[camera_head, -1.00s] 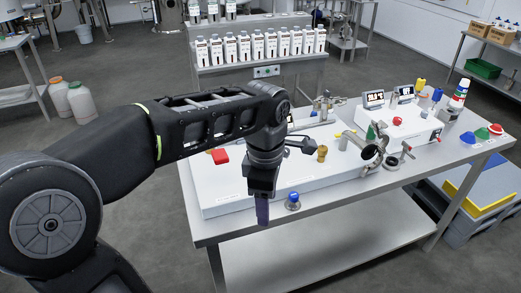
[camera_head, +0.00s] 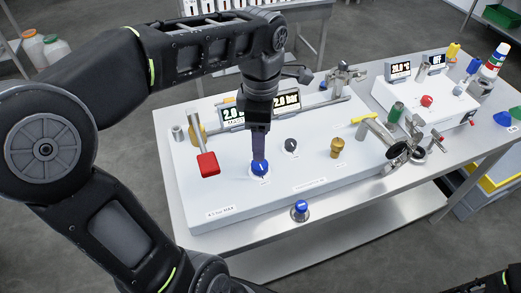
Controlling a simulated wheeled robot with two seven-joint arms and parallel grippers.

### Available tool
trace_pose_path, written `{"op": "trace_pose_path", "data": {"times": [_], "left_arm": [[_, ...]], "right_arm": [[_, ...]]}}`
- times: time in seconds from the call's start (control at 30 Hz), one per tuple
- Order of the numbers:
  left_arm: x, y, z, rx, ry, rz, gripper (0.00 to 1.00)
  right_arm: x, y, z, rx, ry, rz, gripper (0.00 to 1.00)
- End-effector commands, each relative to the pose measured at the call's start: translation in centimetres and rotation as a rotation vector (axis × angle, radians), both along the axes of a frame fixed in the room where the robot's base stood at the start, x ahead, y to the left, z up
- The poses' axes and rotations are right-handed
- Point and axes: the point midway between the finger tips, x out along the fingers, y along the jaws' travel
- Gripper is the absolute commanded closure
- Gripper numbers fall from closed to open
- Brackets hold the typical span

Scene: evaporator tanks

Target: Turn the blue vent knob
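A blue knob (camera_head: 259,169) with a white mark sits on the sloped white panel (camera_head: 215,196), left of a black knob (camera_head: 291,146). A second blue knob (camera_head: 300,206) on a metal base stands at the panel's front edge. I cannot read which one is labelled vent. My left gripper (camera_head: 260,158) points down, its fingertips right at the knob on the panel. The fingers show edge-on as one purple-grey strip, so their opening and any contact are hidden. My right gripper is not in view.
A red-handled lever (camera_head: 208,164) stands close left of my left gripper. Pressure displays (camera_head: 287,101) are behind it. A brass knob (camera_head: 337,147) and metal pipe fittings (camera_head: 399,150) are to the right. The panel's front strip is mostly clear.

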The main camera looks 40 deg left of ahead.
Motion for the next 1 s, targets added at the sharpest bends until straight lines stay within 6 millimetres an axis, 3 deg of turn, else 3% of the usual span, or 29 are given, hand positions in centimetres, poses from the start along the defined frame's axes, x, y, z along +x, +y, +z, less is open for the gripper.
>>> {"op": "trace_pose_path", "data": {"times": [0.27, 0.7, 1.0], "left_arm": [[0.0, 0.0, -0.4, 0.0, 0.001, 0.0, 0.41], [0.0, 0.0, -6.4, -0.001, 0.004, 0.0, 0.41], [0.0, 0.0, -7.9, 0.0, 0.0, 0.0, 0.41]], "right_arm": [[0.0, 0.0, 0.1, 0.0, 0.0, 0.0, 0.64], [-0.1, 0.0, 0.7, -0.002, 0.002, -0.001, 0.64], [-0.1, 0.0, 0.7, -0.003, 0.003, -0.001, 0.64]]}}
